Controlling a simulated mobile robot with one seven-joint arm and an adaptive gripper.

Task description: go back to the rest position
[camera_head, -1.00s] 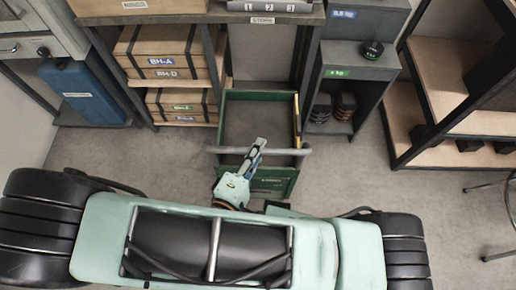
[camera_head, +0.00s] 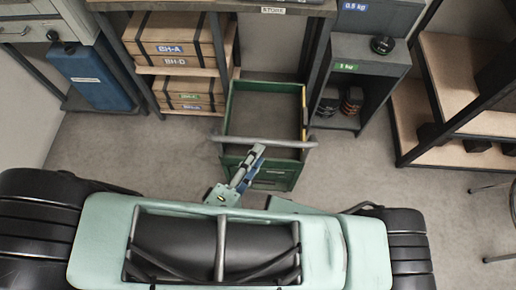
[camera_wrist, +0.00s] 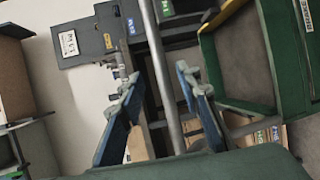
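My gripper (camera_head: 257,150) is in front of the green drawer, its tips at the grey handle bar (camera_head: 285,143) in the head view. In the wrist view its two blue fingers (camera_wrist: 158,82) stand well apart, and it holds nothing. The handle bar (camera_wrist: 154,40) runs between them in the picture; I cannot tell how far past the tips it lies. The green drawer (camera_head: 270,170) is pulled out from under the bench, and its visible inside looks empty. It also shows at the right of the wrist view (camera_wrist: 262,105).
Wooden boxes (camera_head: 175,32) stand on the shelf left of the drawer. A blue case (camera_head: 95,80) stands farther left. A grey cabinet (camera_head: 368,55) with a black weight (camera_head: 383,45) on top is at right. A shelf rack (camera_head: 440,95) stands at far right. Bare floor (camera_head: 400,190) lies around my base.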

